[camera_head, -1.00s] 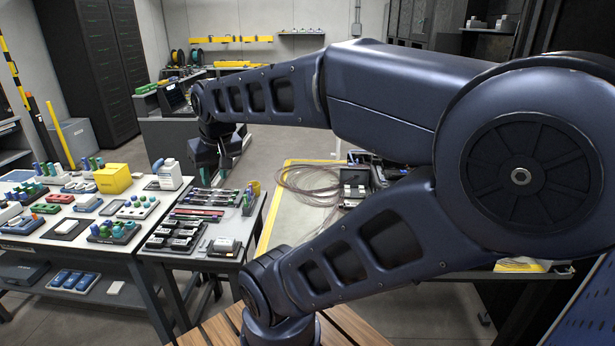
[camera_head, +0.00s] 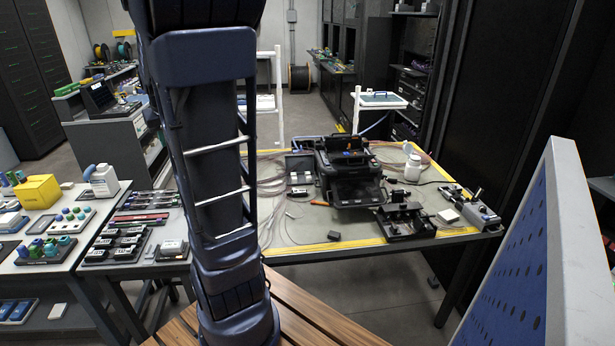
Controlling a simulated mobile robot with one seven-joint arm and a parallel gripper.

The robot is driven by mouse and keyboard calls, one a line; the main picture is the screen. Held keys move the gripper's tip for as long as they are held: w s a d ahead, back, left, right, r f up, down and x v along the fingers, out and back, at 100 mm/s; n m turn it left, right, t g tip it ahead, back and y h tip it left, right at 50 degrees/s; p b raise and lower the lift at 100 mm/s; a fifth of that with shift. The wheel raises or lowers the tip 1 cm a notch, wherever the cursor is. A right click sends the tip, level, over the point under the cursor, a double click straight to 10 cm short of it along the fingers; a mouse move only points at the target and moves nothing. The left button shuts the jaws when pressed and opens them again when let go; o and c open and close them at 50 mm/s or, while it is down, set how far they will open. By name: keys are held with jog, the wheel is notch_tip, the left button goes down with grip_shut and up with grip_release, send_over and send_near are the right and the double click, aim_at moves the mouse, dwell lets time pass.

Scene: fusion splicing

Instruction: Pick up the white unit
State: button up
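I cannot tell which thing is the white unit. A small white block (camera_head: 448,215) lies at the right of the far table, beside a grey device. A white bottle (camera_head: 412,167) stands behind it on the same table. Another white bottle with a spout (camera_head: 103,181) stands on the left table. A small white box (camera_head: 58,311) lies on the shelf under the left table. My arm rises through the left middle of the view and leaves at the top; my gripper is out of view.
The far table (camera_head: 345,245) has a yellow-edged mat with a black splicer (camera_head: 350,172), coiled cables and a black fixture (camera_head: 404,221). A yellow box (camera_head: 38,191) stands on the left table. A blue perforated panel (camera_head: 510,265) stands close at right. Dark cabinets line the back right.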

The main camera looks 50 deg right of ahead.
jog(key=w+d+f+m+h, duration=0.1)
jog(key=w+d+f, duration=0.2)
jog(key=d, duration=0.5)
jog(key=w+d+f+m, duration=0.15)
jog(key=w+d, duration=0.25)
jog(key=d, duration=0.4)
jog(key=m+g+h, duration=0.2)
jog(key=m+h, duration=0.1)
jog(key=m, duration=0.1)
send_over(307, 173)
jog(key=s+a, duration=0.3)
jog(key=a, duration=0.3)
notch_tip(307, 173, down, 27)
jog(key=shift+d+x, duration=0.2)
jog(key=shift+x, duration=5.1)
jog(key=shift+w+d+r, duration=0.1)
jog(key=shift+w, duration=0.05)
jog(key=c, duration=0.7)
